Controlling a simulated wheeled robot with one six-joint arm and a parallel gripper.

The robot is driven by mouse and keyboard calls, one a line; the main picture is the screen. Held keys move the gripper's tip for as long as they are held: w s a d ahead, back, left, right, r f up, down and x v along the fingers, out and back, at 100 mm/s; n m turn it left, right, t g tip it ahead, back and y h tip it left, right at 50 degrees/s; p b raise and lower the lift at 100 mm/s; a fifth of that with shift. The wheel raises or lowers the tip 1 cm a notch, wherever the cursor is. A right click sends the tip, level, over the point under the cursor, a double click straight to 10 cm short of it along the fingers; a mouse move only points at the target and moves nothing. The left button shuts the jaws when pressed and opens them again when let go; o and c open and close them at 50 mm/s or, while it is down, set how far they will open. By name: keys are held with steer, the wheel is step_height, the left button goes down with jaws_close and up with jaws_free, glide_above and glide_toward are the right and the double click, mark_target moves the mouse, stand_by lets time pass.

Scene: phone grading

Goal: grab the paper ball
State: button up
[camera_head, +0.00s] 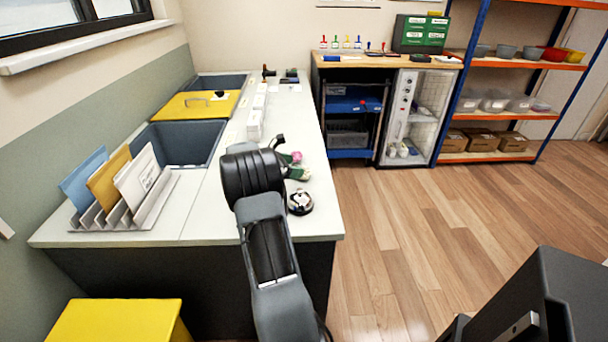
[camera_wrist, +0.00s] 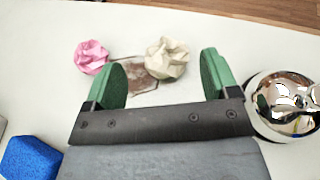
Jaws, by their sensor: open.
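In the wrist view a cream crumpled paper ball (camera_wrist: 167,57) lies on the white counter, between and slightly beyond the green fingertips. A pink crumpled ball (camera_wrist: 91,57) lies to its left, just outside the left finger. My gripper (camera_wrist: 160,68) is open, with nothing held between its fingers. In the head view my gripper (camera_head: 294,166) is low over the counter's right part, and the pink ball (camera_head: 297,156) shows beside it.
A shiny domed bell (camera_wrist: 292,97) stands close to the right finger; it also shows in the head view (camera_head: 300,203). A blue block (camera_wrist: 30,158) lies at lower left. A flat brownish patch (camera_wrist: 138,80) is between the fingers. A file rack (camera_head: 150,207) and grey bin (camera_head: 180,143) are further left.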

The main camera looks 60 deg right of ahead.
steer(key=x, duration=0.5)
steer(key=shift+s+a+b, duration=0.15)
steer(key=shift+b, duration=0.25)
steer(key=shift+c, duration=0.4)
steer(key=c, duration=0.9)
steer(key=shift+c, duration=0.2)
